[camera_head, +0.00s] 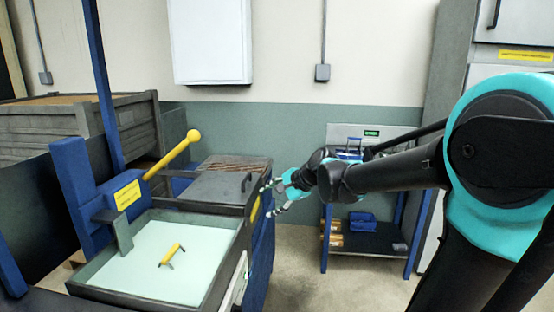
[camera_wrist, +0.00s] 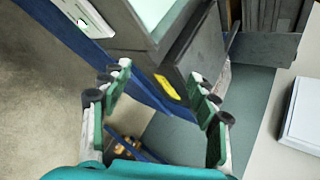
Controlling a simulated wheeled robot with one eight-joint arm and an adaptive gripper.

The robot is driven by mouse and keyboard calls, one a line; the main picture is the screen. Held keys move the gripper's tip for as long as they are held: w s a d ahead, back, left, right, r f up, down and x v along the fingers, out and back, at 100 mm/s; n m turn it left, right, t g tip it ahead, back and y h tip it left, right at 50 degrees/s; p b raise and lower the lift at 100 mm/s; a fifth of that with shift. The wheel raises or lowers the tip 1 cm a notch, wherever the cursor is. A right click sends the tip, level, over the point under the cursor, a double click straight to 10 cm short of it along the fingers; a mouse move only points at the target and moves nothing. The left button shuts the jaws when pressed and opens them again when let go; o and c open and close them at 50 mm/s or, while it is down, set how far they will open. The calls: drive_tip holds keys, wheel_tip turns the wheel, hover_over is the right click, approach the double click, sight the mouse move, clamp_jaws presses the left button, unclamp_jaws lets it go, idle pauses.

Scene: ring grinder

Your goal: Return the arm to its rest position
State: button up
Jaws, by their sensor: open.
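My arm reaches in from the right in the head view, stretched across toward the middle. My gripper (camera_head: 268,199) is open and empty, pointing left toward the side of the blue and grey machine. In the wrist view my gripper (camera_wrist: 165,85) shows its green-padded fingers spread apart, with nothing between them. The machine (camera_head: 85,195) has a blue post, a yellow-knobbed lever (camera_head: 172,155) tilted up to the right, and a pale tray surface. A small yellow handle (camera_head: 172,254) sits on that surface. I cannot tell the exact gap between my fingertips and the machine's side.
A blue-legged cart (camera_head: 365,243) with a blue box and copper-coloured pieces stands behind my forearm. A grey cabinet (camera_head: 510,25) is at the right. A wooden crate (camera_head: 70,125) is at the back left. Bare floor (camera_head: 300,265) lies between machine and cart.

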drive_tip(key=s+d+f+n+g+h, duration=0.1)
drive_tip(key=s+d+f+n+h, duration=0.7)
drive_tip(key=s+d+f, duration=1.1)
drive_tip(key=s+d+n, duration=0.1)
drive_tip(key=d+n, duration=0.2)
drive_tip(key=shift+f, duration=0.4)
